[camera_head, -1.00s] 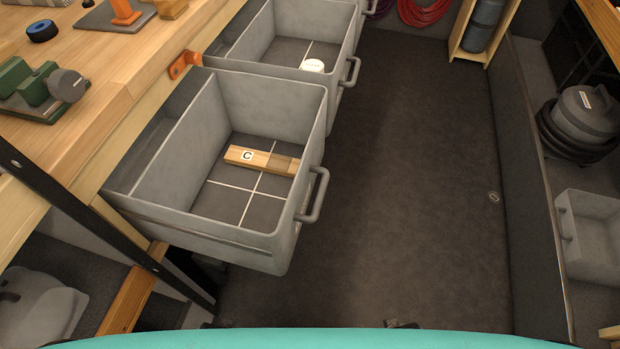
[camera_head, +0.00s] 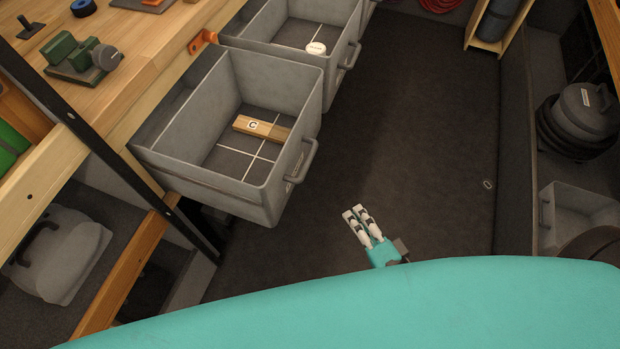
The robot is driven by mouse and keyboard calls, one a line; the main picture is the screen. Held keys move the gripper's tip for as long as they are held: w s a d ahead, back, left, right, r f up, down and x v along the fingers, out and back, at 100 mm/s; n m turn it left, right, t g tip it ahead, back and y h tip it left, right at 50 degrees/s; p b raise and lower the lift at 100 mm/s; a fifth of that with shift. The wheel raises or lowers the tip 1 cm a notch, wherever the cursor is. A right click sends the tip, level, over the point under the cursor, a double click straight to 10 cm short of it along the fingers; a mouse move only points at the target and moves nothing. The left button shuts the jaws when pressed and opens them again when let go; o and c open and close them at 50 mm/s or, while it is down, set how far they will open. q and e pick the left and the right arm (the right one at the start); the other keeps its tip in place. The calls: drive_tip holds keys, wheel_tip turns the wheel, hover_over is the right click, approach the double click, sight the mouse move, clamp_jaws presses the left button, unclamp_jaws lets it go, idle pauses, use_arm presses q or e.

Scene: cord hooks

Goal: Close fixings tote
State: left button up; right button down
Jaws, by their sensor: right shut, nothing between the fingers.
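Two open grey totes are pulled out from under the workbench on the left. The nearer tote (camera_head: 213,196) has a bar handle (camera_head: 303,160) on its right face and holds a wooden block marked C (camera_head: 262,129). The tote behind it (camera_head: 268,62) has a handle (camera_head: 350,55) and holds a white round item (camera_head: 316,48). I cannot tell which is the fixings tote. My right gripper (camera_head: 354,212) is shut and empty, over the floor below and right of the nearer handle, apart from it. My left gripper is out of view.
The workbench (camera_head: 120,100) carries a green clamp-like tool (camera_head: 75,58). A black post (camera_head: 70,118) stands left of the nearer tote.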

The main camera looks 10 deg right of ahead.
use_arm(q)
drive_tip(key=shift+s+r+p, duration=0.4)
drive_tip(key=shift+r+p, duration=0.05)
drive_tip(key=shift+p, duration=0.05)
use_arm(e)
drive_tip(key=w+a, duration=0.5)
drive_tip(key=w, duration=0.7)
drive_tip(key=shift+f+m, duration=0.4)
drive_tip(key=shift+f, duration=0.05)
